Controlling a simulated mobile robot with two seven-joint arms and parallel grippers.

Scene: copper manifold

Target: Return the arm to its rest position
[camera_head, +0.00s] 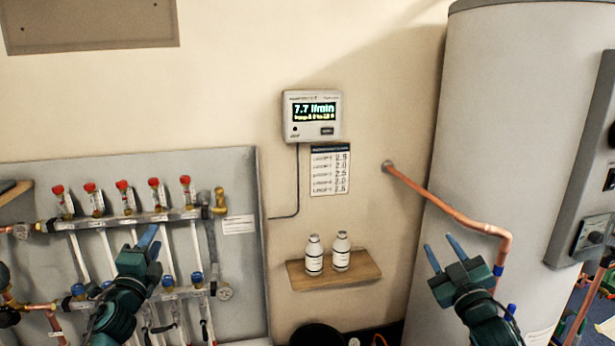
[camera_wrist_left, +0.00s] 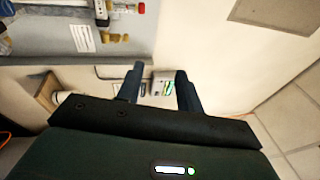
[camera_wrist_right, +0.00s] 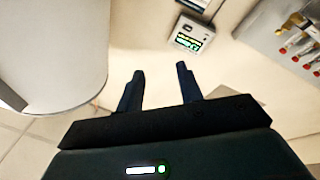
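My left gripper (camera_head: 149,242) is in front of the lower part of the manifold (camera_head: 140,218) in the head view. My right gripper (camera_head: 443,255) is in front of the grey tank (camera_head: 500,120), below the copper pipe (camera_head: 450,210). In the right wrist view its fingers (camera_wrist_right: 160,88) stand apart and empty. Neither gripper is seen touching anything.
A wall display (camera_head: 312,116) reads 7.7 l/min, with a printed chart (camera_head: 330,170) below it. Two white bottles (camera_head: 314,255) (camera_head: 341,251) stand on a wooden shelf (camera_head: 335,279) between the grippers. Red-capped valves (camera_head: 123,190) line the upper manifold rail.

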